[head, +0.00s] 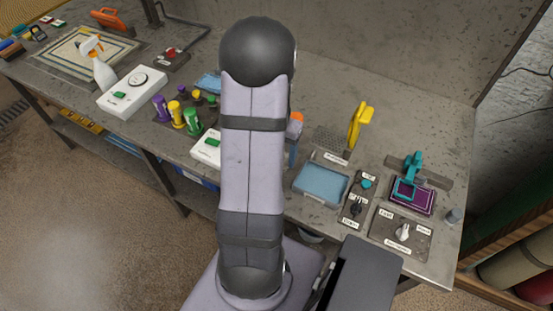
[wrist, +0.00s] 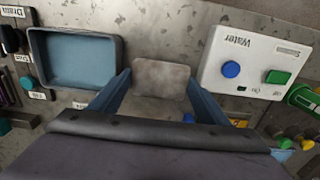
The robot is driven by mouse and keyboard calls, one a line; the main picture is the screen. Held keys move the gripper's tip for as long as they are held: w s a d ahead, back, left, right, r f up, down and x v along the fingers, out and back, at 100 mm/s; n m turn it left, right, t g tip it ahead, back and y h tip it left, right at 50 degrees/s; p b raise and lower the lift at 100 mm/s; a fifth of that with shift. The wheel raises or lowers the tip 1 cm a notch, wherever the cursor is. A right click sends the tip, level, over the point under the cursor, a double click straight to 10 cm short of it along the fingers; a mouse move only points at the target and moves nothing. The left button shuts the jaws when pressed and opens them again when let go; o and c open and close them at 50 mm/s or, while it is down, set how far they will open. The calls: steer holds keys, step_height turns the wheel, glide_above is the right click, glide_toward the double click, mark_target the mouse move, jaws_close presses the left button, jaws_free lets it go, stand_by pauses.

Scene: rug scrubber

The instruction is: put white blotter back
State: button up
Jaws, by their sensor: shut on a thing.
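I cannot tell the height of the pad above the bench. A blue shallow tray (wrist: 75,60) lies left of the gripper in the wrist view; it also shows in the head view (head: 320,184), right of my arm.
A white box labelled Water (wrist: 258,58) with blue and green buttons stands right of the gripper in the wrist view. A yellow upright tool (head: 358,125), a teal clamp on a purple pad (head: 411,200) and labelled knob panels (head: 402,233) stand on the bench's right side.

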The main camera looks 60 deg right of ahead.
steer(key=shift+f+p, duration=0.5)
steer(key=shift+f, duration=1.6)
steer(key=shift+f, duration=0.15)
steer(key=o, duration=1)
step_height(320, 180, up, 12)
steer(key=b, duration=0.3)
steer(key=shift+r, duration=0.2)
